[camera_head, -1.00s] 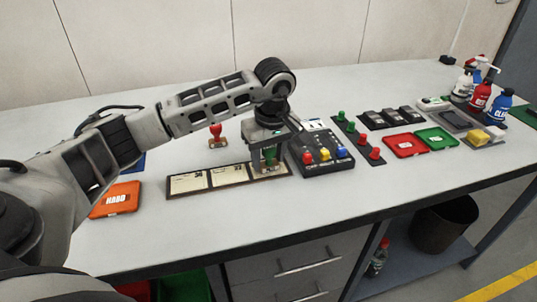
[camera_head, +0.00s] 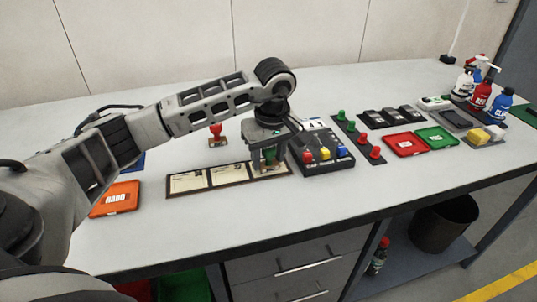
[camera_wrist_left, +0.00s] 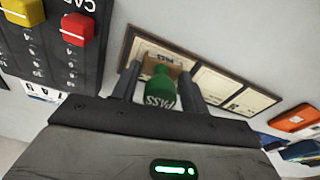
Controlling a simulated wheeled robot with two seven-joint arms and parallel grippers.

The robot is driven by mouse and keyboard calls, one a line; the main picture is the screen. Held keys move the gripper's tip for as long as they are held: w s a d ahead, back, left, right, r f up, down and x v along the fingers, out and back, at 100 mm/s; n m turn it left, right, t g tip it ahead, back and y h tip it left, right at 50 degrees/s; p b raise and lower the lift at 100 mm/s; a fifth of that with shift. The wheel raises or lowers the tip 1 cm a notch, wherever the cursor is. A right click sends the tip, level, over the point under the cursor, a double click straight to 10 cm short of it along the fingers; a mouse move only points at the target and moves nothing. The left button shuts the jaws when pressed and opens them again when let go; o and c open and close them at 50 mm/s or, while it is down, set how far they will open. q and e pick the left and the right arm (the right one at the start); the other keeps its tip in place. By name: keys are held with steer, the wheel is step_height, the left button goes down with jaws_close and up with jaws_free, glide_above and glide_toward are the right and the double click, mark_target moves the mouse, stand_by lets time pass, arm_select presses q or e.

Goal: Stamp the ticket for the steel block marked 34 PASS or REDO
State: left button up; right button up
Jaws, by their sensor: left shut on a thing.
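My left gripper (camera_head: 267,160) is shut on a green stamp lettered PASS (camera_wrist_left: 160,90). It holds the stamp upright over the right-hand ticket of the ticket board (camera_head: 217,190); the stamp's wooden base covers part of that ticket. In the left wrist view this ticket (camera_wrist_left: 145,48) is at the board's near-left end. I cannot tell whether the stamp face touches the paper. The other two tickets (camera_head: 187,182) lie uncovered, their writing too small to read. A red-handled stamp (camera_head: 216,135) stands behind the board. I cannot make out a steel block marked 34. My right gripper is not in view.
A black control box (camera_head: 322,160) with coloured knobs stands close right of the gripper. Beyond it are a strip of green and red pegs (camera_head: 358,137), a red tray (camera_head: 406,145), a green tray (camera_head: 437,138) and bottles. An orange case (camera_head: 115,199) lies left.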

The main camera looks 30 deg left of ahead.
arm_select(q)
steer(key=shift+r+p, duration=2.2)
steer(key=shift+r, duration=1.3)
steer(key=shift+f, duration=0.1)
